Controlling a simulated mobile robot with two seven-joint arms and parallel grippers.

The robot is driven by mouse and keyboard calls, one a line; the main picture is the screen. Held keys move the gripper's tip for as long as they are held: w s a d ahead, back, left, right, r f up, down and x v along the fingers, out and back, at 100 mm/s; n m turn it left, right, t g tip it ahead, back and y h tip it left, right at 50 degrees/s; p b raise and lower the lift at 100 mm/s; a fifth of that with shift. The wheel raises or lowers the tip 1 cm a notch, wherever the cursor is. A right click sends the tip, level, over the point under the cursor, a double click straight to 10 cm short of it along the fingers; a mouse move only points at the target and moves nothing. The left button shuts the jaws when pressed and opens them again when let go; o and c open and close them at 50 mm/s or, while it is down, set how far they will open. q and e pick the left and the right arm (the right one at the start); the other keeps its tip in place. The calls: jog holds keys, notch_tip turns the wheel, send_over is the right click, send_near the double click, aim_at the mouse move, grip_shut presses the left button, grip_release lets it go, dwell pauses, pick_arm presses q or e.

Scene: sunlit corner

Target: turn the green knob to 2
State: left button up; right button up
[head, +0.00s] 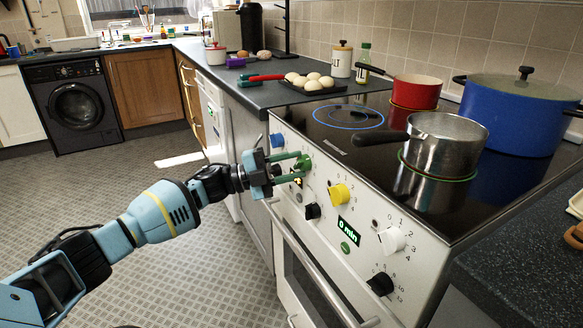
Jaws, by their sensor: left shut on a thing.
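The green knob (304,163) is on the slanted front panel of the white stove (357,268), between a blue knob (277,140) and a yellow knob (339,194). My left gripper (293,167) comes from the left, and its fingers are shut on the green knob. The fingers partly cover the knob and some marks around it, so I cannot read its setting. My right gripper is not in view.
On the hob stand a steel pan (447,147), a red pan (417,92) and a blue pot (515,115). An oven handle (318,272) runs below. The tiled floor at left is clear.

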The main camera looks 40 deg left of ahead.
pick_arm(q)
jog(key=shift+m, duration=0.3)
jog(key=o, duration=1)
jog(key=shift+v, duration=3.95)
jog(key=shift+r, duration=0.1)
